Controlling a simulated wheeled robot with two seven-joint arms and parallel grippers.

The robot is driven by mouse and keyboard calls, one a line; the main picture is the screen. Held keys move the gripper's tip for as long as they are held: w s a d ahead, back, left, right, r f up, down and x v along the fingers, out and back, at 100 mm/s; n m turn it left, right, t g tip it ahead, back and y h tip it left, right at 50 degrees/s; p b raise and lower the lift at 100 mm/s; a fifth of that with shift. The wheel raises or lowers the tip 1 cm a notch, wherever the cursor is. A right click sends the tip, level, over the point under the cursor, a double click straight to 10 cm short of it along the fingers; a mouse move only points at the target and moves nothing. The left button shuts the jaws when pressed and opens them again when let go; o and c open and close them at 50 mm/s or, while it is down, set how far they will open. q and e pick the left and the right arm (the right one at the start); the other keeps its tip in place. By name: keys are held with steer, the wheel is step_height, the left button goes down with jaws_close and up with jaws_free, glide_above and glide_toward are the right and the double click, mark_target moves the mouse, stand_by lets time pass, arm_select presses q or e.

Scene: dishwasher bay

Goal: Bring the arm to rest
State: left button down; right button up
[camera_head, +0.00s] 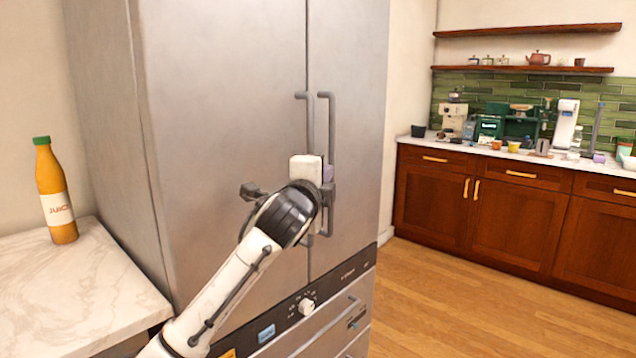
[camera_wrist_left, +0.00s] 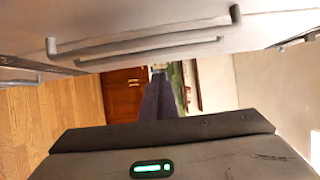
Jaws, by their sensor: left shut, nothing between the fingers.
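My left arm (camera_head: 225,285) reaches up from the bottom in the head view. Its left gripper (camera_head: 328,174) is in front of the steel fridge (camera_head: 230,110), by the two vertical door handles (camera_head: 331,115). The gripper and wrist hide the lower part of the handles. In the left wrist view the shut, empty purple fingers (camera_wrist_left: 158,98) show below the two handles (camera_wrist_left: 150,42). I cannot tell whether the gripper touches a handle. The right gripper is not in view.
An orange juice bottle (camera_head: 55,192) stands on the marble counter (camera_head: 75,300) at left. A wooden cabinet run (camera_head: 515,220) with coffee machines and cups on top stands at the back right. The wood floor (camera_head: 440,310) right of the fridge is clear.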

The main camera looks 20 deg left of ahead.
arm_select(q)
steer(key=s, duration=0.6)
steer(key=s+d+f+n+g+h, duration=0.15)
steer(key=s+f, duration=0.25)
steer(key=f, duration=0.8)
steer(key=s+d+f+n+g+h, duration=0.1)
steer(key=s+d+f+n+g, duration=0.2)
steer(key=f, duration=0.9)
steer(key=s+d+f+n+g+h, duration=0.15)
steer(key=s+f, duration=0.35)
steer(key=f, duration=0.6)
steer(key=s+f+n+g, duration=0.1)
steer(key=s+f+n, duration=0.3)
steer(key=s+f, duration=0.5)
steer(key=s+d+f+n+g, duration=0.1)
steer(key=s+f+n, duration=0.4)
steer(key=s+f, duration=0.5)
steer(key=s+g, duration=0.1)
steer(key=s, duration=0.6)
steer(key=shift+d, duration=0.1)
